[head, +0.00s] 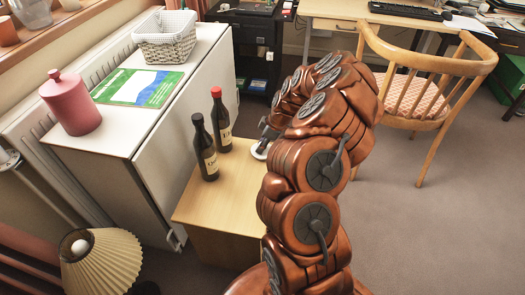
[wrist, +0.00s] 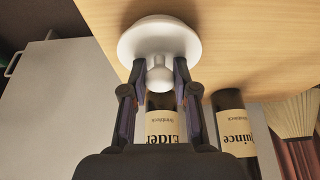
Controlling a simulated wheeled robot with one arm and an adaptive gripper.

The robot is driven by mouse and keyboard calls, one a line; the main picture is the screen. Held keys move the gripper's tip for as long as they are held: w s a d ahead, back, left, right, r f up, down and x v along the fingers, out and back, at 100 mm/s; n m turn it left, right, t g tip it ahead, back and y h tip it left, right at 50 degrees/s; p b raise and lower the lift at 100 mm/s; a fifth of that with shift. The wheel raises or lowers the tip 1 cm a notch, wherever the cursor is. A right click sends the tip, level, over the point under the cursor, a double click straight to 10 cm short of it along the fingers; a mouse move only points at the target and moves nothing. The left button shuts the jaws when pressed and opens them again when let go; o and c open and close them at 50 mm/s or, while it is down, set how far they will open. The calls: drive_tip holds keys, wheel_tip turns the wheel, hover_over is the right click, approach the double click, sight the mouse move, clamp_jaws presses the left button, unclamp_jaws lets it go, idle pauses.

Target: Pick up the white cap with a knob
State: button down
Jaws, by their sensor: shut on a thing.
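The white cap (wrist: 158,34) is a round disc with a knob (wrist: 160,76), seen close up in the wrist view. My gripper (wrist: 160,68) is shut on the knob, one finger on each side of it. In the head view, a small part of the cap (head: 259,152) shows at the wooden table's right side, under my gripper (head: 264,136). My arm hides most of it there. I cannot tell whether the cap touches the tabletop.
Two dark wine bottles (head: 205,148) (head: 220,120) stand on the small wooden table (head: 222,200), left of the cap. A white cabinet (head: 185,95) bears a pink jar (head: 71,103), a booklet (head: 139,87) and a white basket (head: 167,38). A wooden chair (head: 436,112) stands at right.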

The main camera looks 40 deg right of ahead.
drive_tip(key=shift+r, duration=0.1)
wheel_tip(320, 180, up, 4)
drive_tip(key=shift+f+p, duration=0.25)
drive_tip(key=shift+p, duration=0.1)
drive_tip(key=s+a+r, duration=0.1)
drive_tip(key=s, duration=1.5)
drive_tip(key=shift+r+p, duration=0.15)
drive_tip(key=shift+p, duration=0.25)
